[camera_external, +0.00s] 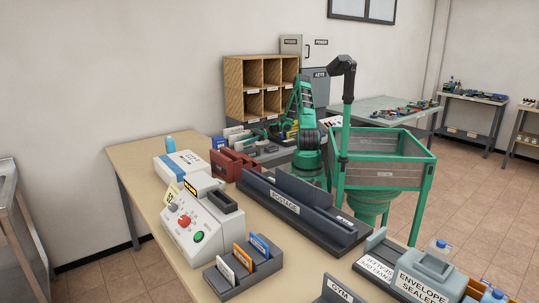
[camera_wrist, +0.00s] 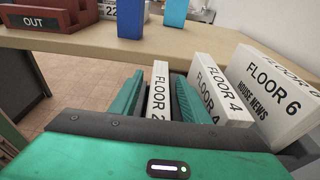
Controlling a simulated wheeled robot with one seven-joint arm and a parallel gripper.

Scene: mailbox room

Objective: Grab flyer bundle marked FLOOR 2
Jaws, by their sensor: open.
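The white flyer bundle marked FLOOR 2 (camera_wrist: 159,88) stands upright in the wrist view, its label partly cut off at the bottom. My gripper (camera_wrist: 157,96) is open, with one green finger on each side of this bundle. A gap shows on the left side; I cannot tell whether the right finger touches it. The bundle's lower end is hidden behind the gripper body. White bundles marked FLOOR 4 (camera_wrist: 220,92) and FLOOR 6 (camera_wrist: 280,85) stand to the right. The FLOOR 4 bundle is close to the right finger. In the external view, my arm hides the gripper.
A dark red OUT tray (camera_wrist: 38,22) and a blue object (camera_wrist: 131,18) sit beyond the bundles. In the external view, a wooden pigeonhole shelf (camera_external: 245,87) stands against the wall. A long grey POSTAGE holder (camera_external: 285,204) and a stamping machine (camera_external: 205,232) occupy the near table.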

